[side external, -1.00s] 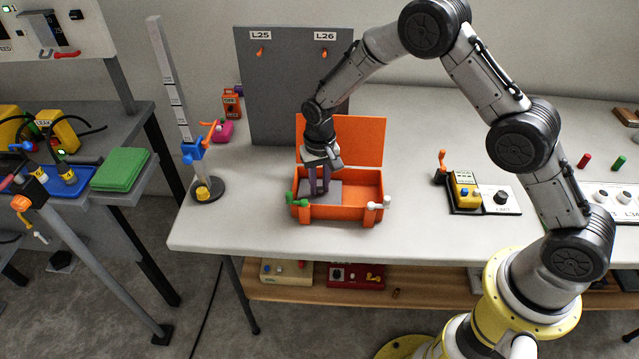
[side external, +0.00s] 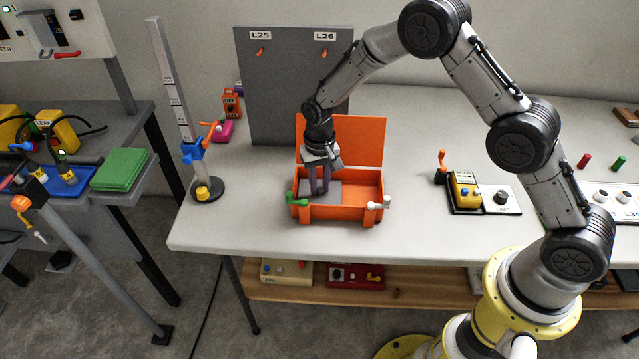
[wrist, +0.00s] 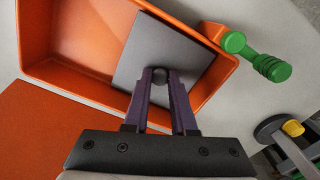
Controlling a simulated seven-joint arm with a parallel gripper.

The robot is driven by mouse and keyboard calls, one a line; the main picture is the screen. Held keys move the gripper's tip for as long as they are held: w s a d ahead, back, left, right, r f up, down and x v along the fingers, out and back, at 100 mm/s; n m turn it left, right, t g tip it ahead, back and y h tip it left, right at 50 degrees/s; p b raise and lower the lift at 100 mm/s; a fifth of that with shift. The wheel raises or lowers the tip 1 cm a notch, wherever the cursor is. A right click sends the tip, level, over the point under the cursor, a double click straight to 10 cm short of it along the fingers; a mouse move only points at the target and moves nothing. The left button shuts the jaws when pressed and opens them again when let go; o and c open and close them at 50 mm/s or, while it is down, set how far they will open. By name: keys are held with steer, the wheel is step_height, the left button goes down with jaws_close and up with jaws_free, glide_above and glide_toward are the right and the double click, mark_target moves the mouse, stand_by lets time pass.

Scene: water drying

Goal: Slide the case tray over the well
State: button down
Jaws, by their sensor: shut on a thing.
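An orange case (side external: 345,212) stands on the table with its lid (side external: 362,140) open at the back. A flat grey tray (side external: 333,198) lies inside it at the left end; it also shows in the wrist view (wrist: 135,62). A dark round knob (wrist: 159,76) stands on the tray. My gripper (side external: 320,190) points down into the case, and in the wrist view its purple fingers (wrist: 160,84) are shut on the knob. The open well (side external: 365,187) is the bare part of the case to the right of the tray.
A post on a round base (side external: 208,190) stands to the left. Table to the right is clear up to a yellow device (side external: 465,190).

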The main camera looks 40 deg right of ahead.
glide_above(357, 200)
steer(key=shift+r, duration=0.1)
stand_by(0.3)
steer(key=c, duration=0.7)
jaws_free()
step_height(357, 200, up, 14)
